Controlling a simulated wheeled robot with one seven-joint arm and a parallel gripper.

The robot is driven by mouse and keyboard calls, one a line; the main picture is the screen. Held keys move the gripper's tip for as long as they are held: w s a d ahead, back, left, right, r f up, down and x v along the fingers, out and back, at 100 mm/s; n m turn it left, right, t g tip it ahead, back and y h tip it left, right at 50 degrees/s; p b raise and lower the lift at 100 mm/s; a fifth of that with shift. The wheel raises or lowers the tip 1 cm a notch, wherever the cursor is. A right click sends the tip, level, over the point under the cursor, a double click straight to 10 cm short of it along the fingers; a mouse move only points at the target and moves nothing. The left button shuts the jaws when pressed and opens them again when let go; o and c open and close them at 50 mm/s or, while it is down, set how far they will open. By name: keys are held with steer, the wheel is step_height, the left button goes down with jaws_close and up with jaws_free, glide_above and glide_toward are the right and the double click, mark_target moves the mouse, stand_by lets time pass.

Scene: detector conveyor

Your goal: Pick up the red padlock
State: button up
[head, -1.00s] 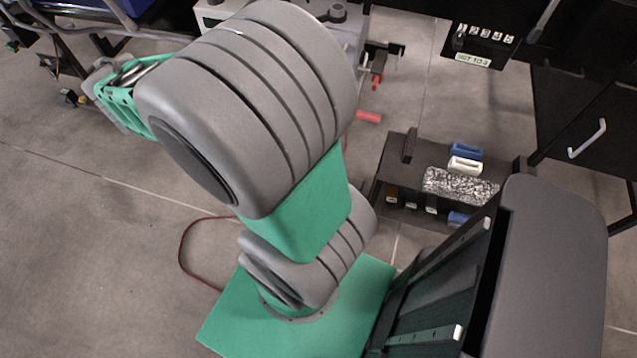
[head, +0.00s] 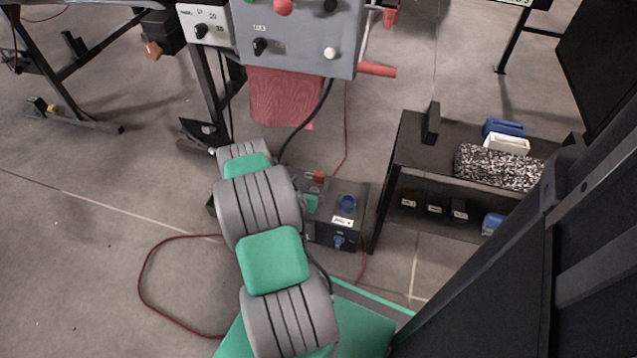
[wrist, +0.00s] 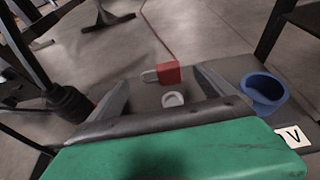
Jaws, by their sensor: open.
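The red padlock (wrist: 168,72) lies on a dark box, its pale shackle to the left, in the wrist view. It also shows small in the head view (head: 319,176), just right of my arm. My gripper (wrist: 161,82) is open, its two grey fingers spread either side of the padlock in the picture. No contact shows, and I cannot tell how far the padlock is beyond the fingertips. In the head view my arm hides most of the gripper.
The dark box (head: 326,232) carries a blue round part (head: 347,202) and a white label. A pale ring (wrist: 173,99) sits near the padlock. A grey control panel (head: 300,45) overhangs behind. A black shelf (head: 430,155) stands right. A red cable lies on the floor left.

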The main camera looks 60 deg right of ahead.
mark_target(315, 173)
steer(key=b+x, duration=0.1)
steer(key=x, duration=0.4)
steer(key=shift+s+r+b, duration=0.1)
steer(key=shift+r+b, duration=0.1)
steer(key=shift+b, duration=0.2)
steer(key=shift+r, duration=0.1)
steer(key=c, duration=1.5)
